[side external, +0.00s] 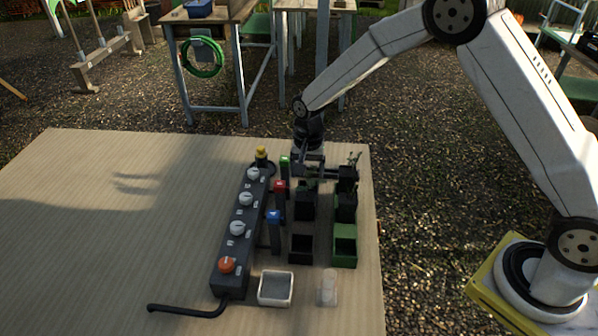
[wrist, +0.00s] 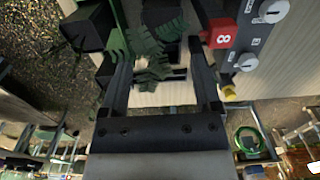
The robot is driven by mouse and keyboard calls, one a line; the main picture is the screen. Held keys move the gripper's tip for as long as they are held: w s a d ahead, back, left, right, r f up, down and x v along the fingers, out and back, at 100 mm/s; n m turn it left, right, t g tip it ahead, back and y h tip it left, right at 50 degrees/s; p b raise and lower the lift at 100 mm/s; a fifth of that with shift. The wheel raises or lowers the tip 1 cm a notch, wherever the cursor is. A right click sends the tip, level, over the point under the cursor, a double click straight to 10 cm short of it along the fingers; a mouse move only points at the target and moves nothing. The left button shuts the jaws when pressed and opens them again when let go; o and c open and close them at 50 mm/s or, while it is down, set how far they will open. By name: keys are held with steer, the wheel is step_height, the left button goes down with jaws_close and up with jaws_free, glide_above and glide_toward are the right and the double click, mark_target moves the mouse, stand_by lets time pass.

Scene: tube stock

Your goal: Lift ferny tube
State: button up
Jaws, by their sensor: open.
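In the wrist view, dark green fern fronds (wrist: 155,45) show between the fingers of my gripper (wrist: 158,62). The fingers are apart and I see nothing clamped between them. The tube under the fronds is mostly hidden. In the side view, my gripper (side external: 312,168) is low over the back of the tube group. A dark square tube (side external: 305,207) with some green at its top stands just in front of it; I cannot tell for sure that this is the ferny one.
Other dark tubes with plants (side external: 346,207) stand close at right. A green holder (side external: 344,248) and an empty dark one (side external: 301,249) are in front. Left are colour-topped posts, one red (side external: 280,187), and a knobbed control box (side external: 240,235). A white tray (side external: 276,289) sits at front. The table's left is clear.

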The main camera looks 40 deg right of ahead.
mark_target(305, 194)
steer(key=shift+w+a+f, duration=0.1)
steer(key=shift+w+f, duration=0.1)
steer(key=shift+w, duration=0.05)
steer(key=shift+f, duration=0.1)
steer(key=shift+f, duration=3.3)
steer(key=shift+f, duration=2.6)
